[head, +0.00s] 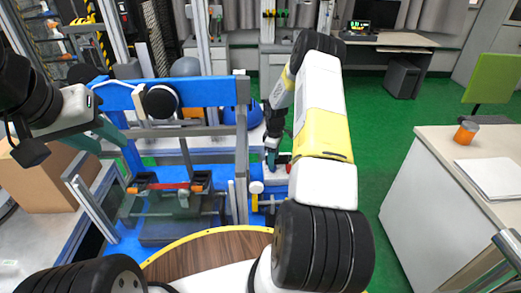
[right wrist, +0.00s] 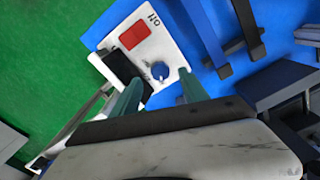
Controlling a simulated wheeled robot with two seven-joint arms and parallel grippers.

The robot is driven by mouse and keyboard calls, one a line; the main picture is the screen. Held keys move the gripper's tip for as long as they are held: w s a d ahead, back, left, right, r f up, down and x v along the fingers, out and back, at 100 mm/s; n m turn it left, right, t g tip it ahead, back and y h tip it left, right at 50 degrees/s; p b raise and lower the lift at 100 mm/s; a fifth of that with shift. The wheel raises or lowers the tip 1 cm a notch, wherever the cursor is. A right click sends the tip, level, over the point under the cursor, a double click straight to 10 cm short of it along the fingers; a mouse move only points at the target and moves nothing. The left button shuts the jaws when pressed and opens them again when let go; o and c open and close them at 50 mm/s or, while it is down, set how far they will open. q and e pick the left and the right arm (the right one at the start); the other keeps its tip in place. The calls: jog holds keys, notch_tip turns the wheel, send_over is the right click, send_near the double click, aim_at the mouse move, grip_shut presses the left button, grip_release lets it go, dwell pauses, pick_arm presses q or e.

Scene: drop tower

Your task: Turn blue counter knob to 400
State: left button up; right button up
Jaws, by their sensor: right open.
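The blue counter knob (right wrist: 160,70) sits on a white panel (right wrist: 172,50), beside a red rectangle (right wrist: 134,34) and small dark markings. The knob's setting is too small to read. My right gripper (right wrist: 160,80) is open, its two green fingers on either side of the knob's line in the right wrist view. I cannot tell whether they touch the knob. In the head view my right gripper (head: 272,160) reaches down at the panel, and the knob is hidden there. My left gripper (head: 112,136) is at the left, away from the panel; its jaws are unclear.
A blue beam frame (head: 205,92) with metal posts stands left of the panel. A cardboard box (head: 45,180) is at the far left. A white counter (head: 430,190) with an orange jar (head: 466,133) stands at the right. Green floor between is clear.

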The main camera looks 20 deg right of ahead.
jog(key=shift+f, duration=1.75)
jog(key=shift+c, duration=0.2)
grip_shut()
jog(key=shift+m, duration=0.4)
jog(key=m, duration=1.1)
